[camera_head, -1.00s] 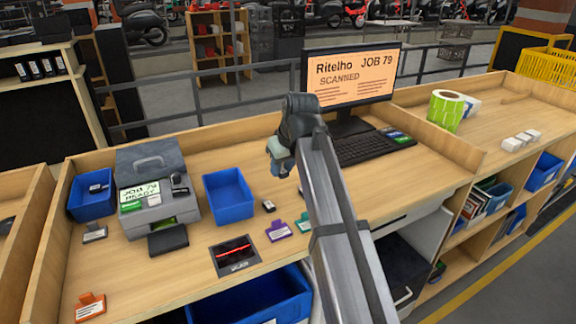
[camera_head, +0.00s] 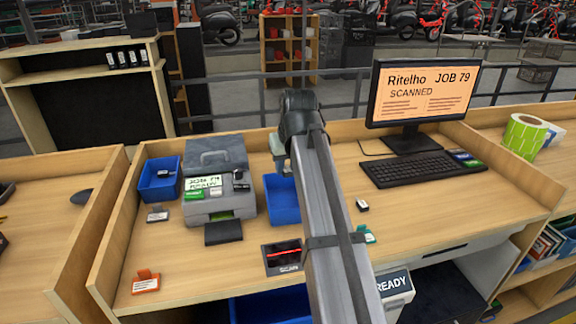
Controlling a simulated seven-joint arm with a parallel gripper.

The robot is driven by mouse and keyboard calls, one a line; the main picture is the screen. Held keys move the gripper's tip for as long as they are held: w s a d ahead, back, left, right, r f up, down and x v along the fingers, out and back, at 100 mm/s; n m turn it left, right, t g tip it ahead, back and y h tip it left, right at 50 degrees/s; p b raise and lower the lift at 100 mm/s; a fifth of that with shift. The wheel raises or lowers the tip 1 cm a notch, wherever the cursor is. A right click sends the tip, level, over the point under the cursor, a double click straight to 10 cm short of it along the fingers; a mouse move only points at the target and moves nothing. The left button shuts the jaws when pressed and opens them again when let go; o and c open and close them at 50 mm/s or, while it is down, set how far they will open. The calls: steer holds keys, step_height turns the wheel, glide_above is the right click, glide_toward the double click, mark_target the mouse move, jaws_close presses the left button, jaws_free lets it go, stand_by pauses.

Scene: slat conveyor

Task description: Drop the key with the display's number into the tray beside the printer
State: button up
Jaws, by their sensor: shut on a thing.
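The monitor (camera_head: 421,93) reads "Ritelho JOB 79 SCANNED". The grey printer (camera_head: 216,180) has a small lit screen with text too small to read surely. A blue tray (camera_head: 284,206) stands against its right side, and a smaller blue bin (camera_head: 160,184) at its left. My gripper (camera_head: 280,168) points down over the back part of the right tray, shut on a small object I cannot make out. On the desk lie an orange tag (camera_head: 146,282), a grey tag (camera_head: 157,214) and a green tag (camera_head: 366,234), partly behind my arm.
A dark scanner plate (camera_head: 283,257) with a red line lies at the desk's front. A keyboard (camera_head: 421,170) sits below the monitor, and a small dark object (camera_head: 362,205) lies right of my arm. My arm covers part of the desk. Raised wooden edges border the desk.

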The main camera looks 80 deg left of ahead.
mark_target(288, 177)
steer(key=shift+f, duration=0.15)
steer(key=shift+f, duration=2.85)
steer(key=o, duration=1.1)
steer(key=shift+r, duration=0.1)
steer(key=v, duration=1.3)
steer(key=shift+d+r, duration=0.2)
steer(key=shift+r, duration=0.15)
steer(key=shift+f, duration=0.1)
